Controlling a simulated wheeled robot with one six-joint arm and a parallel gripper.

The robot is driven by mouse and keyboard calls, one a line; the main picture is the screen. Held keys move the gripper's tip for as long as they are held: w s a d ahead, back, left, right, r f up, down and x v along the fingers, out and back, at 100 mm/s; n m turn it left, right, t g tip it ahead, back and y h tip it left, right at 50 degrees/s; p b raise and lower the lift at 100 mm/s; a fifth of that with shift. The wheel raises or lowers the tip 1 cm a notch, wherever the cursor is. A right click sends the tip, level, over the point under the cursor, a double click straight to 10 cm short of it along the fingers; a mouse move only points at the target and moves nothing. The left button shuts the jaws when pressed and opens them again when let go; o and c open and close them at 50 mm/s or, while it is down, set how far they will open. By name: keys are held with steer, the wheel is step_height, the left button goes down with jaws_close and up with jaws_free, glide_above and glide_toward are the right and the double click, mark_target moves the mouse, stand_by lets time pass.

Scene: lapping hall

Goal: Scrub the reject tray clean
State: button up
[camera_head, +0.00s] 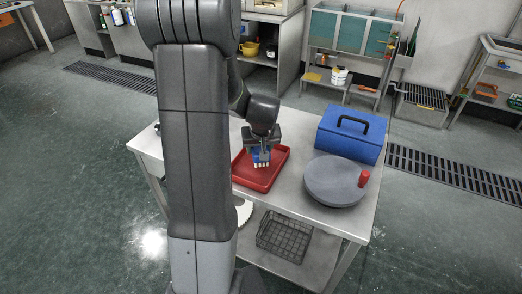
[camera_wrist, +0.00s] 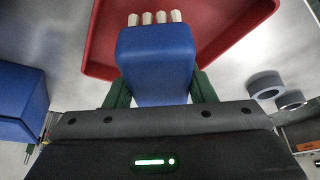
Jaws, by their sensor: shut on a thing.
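The red reject tray (camera_head: 275,174) lies on the metal table, left of the blue box. It also shows in the wrist view (camera_wrist: 225,35). My gripper (camera_head: 262,147) points down over the tray. It is shut on a blue brush (camera_head: 257,155) with white bristles, with a finger on either side of the brush body (camera_wrist: 155,62) in the wrist view. The bristles point down into the tray; I cannot tell whether they touch its floor. My arm's column hides the table's left part and may cover the tray's left edge.
The blue box (camera_head: 350,133) with a black handle and a grey round plate (camera_head: 334,184) stand right of the tray. A red cylinder (camera_head: 364,178) is at the plate's edge. A wire basket (camera_head: 284,238) sits on the table's lower shelf (camera_head: 312,262). Open floor surrounds the table.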

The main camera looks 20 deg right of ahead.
steer(key=shift+r+p, duration=1.2)
steer(key=shift+r, duration=1)
steer(key=shift+w, duration=0.1)
